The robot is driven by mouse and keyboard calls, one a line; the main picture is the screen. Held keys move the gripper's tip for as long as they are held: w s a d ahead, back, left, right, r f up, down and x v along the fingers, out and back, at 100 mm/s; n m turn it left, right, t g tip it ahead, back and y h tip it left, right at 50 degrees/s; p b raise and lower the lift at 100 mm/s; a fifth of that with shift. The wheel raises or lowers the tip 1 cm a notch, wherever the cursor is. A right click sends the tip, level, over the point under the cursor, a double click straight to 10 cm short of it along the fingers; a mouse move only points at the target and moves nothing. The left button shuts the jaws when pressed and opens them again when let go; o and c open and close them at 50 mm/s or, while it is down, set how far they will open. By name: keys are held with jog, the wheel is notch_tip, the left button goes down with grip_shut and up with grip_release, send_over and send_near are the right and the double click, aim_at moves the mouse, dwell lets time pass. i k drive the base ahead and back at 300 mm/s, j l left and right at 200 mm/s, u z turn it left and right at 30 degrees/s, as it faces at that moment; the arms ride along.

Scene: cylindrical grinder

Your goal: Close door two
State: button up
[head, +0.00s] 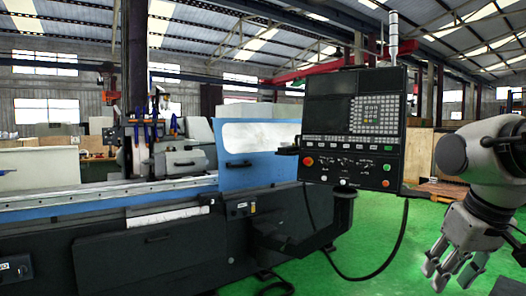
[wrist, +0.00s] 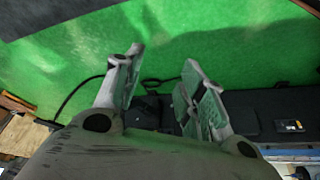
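In the head view a blue sliding door (head: 262,172) with a white window and a dark handle stands at the right part of the grinder. To its left the machine front is open, and the grinding parts and the blue-edged table (head: 110,194) show. I cannot tell which door is door two. My gripper (head: 447,270) hangs at the lower right, pointing down, well right of the door and the control panel. In the wrist view my gripper (wrist: 163,75) has its fingers spread with nothing between them.
The control panel (head: 353,125) on its arm stands between my gripper and the blue door. A black cable (head: 385,268) hangs from it to the floor. Green floor (head: 360,240) is clear in front of the panel. A wooden table (head: 440,188) stands behind my arm.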

aim_at(262, 137)
jog(key=i+l+z, duration=0.5)
jog(key=z, duration=0.25)
jog(key=i+l+z, duration=0.2)
jog(key=i+z, duration=0.95)
jog(key=i, duration=1.95)
jog(key=i+j+u, duration=0.1)
jog(key=i+u, duration=0.35)
jog(key=i, duration=0.15)
jog(key=i+l+u, duration=0.15)
jog(key=i+u, duration=0.3)
jog(key=i+l+u, duration=0.4)
jog(key=i, duration=0.25)
jog(key=i+j+u, duration=0.25)
jog(key=i+u, duration=0.2)
jog(key=i, duration=0.3)
jog(key=i+u, duration=0.5)
jog(key=i, duration=0.25)
jog(key=i+j, duration=0.5)
jog(key=i+j+u, duration=0.1)
jog(key=i+j, duration=0.35)
jog(key=j, duration=0.3)
jog(key=i+j, duration=0.1)
jog(key=j, duration=0.45)
jog(key=i, duration=0.05)
